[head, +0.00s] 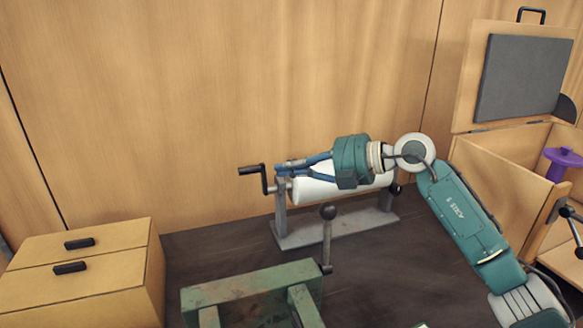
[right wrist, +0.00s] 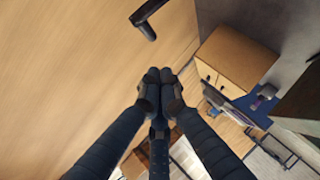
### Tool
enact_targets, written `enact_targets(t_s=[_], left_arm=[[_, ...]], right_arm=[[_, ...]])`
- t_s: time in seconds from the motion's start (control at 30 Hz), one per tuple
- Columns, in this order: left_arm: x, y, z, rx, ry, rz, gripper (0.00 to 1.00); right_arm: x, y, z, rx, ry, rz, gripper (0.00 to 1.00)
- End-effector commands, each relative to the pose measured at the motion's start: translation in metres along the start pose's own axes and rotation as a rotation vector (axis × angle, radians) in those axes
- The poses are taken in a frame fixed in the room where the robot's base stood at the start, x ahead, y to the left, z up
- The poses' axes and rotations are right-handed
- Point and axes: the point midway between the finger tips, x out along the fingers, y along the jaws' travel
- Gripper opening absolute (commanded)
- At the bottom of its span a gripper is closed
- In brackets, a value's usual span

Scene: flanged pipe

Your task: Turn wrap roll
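The white wrap roll (head: 340,191) lies level on a grey metal stand (head: 325,232) on the dark tabletop. A black crank handle (head: 251,169) sticks out at the roll's left end. A dark handle, which looks like this crank, shows at the top of the right wrist view (right wrist: 145,20). My right gripper (head: 283,167) reaches in from the right above the roll, its fingers pointing left toward the crank. In the right wrist view its fingertips (right wrist: 161,78) are together with nothing visible between them, apart from the handle. My left gripper is not in view.
A green metal fixture (head: 250,290) with a ball-topped lever (head: 327,235) stands in front of the roll. A wooden drawer unit (head: 85,290) is at left. An open wooden box (head: 490,165) with a purple spool (head: 562,162) is at right. A wooden wall is close behind.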

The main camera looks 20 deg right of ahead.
Motion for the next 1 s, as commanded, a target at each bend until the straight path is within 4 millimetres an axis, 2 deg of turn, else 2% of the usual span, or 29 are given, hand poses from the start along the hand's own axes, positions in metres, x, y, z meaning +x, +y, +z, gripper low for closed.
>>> enact_targets(t_s=[0.1,0.27,0.4,0.63,1.0], left_arm=[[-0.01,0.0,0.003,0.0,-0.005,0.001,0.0],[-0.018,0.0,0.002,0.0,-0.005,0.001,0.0],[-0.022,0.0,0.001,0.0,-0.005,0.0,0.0],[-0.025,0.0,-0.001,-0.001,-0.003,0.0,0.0],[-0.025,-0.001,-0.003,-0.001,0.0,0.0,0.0]], right_arm=[[0.027,0.004,-0.003,0.002,0.005,0.001,0.0],[0.061,0.003,-0.003,0.003,0.004,0.0,0.0],[0.078,0.002,0.013,0.004,0.0,0.001,0.0],[0.09,0.001,0.027,0.001,0.0,0.001,0.0],[0.091,0.0,0.028,0.0,0.0,0.0,0.0]])
